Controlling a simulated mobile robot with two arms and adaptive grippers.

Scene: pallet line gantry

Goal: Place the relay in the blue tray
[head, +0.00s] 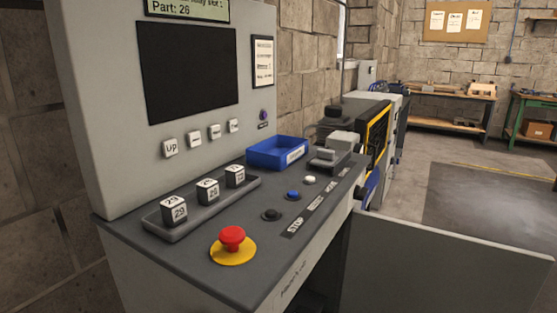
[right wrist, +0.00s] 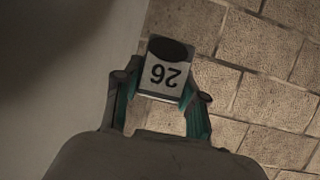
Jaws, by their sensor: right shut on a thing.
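My right gripper (right wrist: 160,90) is shut on a relay (right wrist: 160,78), a small block with a dark top and a white label that reads 26 upside down in the right wrist view. The blue tray (head: 262,162) sits on the console top in the head view, below the screen; it looks empty, though part of its floor is hidden. Neither gripper shows in the head view, so I cannot tell the distance from the held relay to the tray.
A grey rack (head: 203,215) holds three numbered blocks. A red stop button (head: 232,238) stands at the front, with smaller buttons to its right. A grey device (head: 330,155) sits right of the blue tray. The screen's sign (head: 187,6) reads Part: 26.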

